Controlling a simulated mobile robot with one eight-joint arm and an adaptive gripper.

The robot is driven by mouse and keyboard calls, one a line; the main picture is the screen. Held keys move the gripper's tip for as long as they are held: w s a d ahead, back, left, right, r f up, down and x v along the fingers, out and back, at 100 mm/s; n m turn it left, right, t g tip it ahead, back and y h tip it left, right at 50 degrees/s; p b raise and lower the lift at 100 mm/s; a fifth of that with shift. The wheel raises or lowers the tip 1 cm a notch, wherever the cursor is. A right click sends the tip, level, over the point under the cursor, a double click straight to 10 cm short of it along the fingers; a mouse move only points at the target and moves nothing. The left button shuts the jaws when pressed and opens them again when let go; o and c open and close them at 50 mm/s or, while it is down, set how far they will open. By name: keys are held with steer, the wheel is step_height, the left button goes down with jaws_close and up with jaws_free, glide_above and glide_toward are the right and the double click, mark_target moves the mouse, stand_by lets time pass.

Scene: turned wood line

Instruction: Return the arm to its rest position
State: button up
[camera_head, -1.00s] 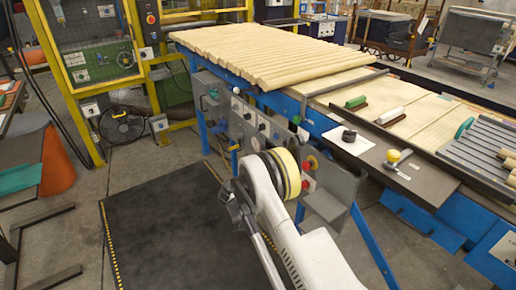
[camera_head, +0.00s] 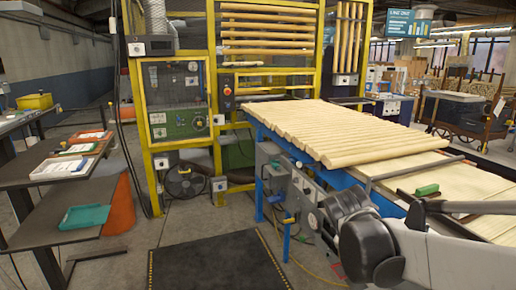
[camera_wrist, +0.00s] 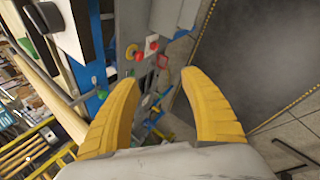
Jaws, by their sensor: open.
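My gripper (camera_wrist: 165,105) shows in the wrist view as two yellow fingers spread well apart, with nothing between them. Behind the gap are the blue frame and grey control boxes of the conveyor, with red and green buttons. In the head view my white and dark grey arm reaches in from the lower right, in front of the conveyor table (camera_head: 350,178). The gripper's fingers are not visible in the head view.
Pale wooden rods (camera_head: 340,130) lie side by side on the conveyor. A black mat (camera_head: 215,265) covers the floor in front. A yellow-framed machine cage (camera_head: 180,95) stands behind. A side bench (camera_head: 35,210) with trays is at left.

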steer(key=s+a+m+t+y, duration=0.1)
steer(key=s+a+m+y, duration=0.1)
steer(key=s, duration=0.7)
steer(key=s+a+m+y, duration=0.2)
steer(key=s+a+m, duration=0.2)
steer(key=s+m, duration=0.3)
steer(key=shift+s+t, duration=0.4)
steer(key=shift+s, duration=0.85)
